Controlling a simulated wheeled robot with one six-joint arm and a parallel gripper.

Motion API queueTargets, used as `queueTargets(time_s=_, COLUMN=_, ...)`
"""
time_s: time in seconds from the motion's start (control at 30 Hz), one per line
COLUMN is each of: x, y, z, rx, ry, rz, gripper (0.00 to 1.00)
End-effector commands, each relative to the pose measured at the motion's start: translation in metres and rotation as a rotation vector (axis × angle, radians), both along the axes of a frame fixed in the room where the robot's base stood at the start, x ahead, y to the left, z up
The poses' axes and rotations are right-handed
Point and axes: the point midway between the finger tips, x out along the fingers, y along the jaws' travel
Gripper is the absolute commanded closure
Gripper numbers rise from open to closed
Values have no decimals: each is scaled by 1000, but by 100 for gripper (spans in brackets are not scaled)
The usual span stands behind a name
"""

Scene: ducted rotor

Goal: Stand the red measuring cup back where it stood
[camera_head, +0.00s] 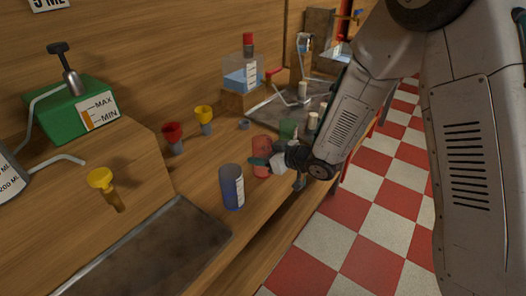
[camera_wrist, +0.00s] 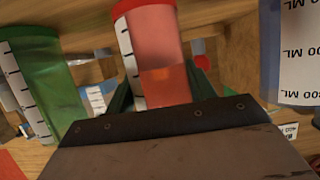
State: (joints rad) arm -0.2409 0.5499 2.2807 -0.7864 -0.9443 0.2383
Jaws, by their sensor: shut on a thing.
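The red measuring cup (camera_head: 262,144) is upright, or nearly so, at the bench's front part, between the blue cup and the green cup. My gripper (camera_head: 260,161) reaches it from the right and is shut on it. In the wrist view the red cup (camera_wrist: 155,40), with a white scale strip, stands between the dark fingers of my gripper (camera_wrist: 158,98). Its lower part is hidden behind the gripper body. I cannot tell whether its base touches the bench.
The blue measuring cup (camera_head: 231,187) stands close by at the near left; the green one (camera_head: 288,128) is just behind. Red and yellow funnels (camera_head: 172,137) (camera_head: 203,118) stand further back. A dark metal tray (camera_head: 165,255) lies near the front. Some wooden bench top (camera_head: 205,172) is bare.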

Motion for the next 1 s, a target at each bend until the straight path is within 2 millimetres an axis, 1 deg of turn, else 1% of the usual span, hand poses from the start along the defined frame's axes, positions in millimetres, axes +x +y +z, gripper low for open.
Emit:
queueTargets(time_s=0.37, x=0, y=-1, z=0, rx=0, ry=0, rz=-1, gripper=78)
queueTargets(time_s=0.97, x=1, y=-1, z=-12, rx=0, ry=0, rz=-2, gripper=78)
queueTargets(time_s=1.0, x=1, y=-1, z=-12, rx=0, ry=0, rz=-2, gripper=43)
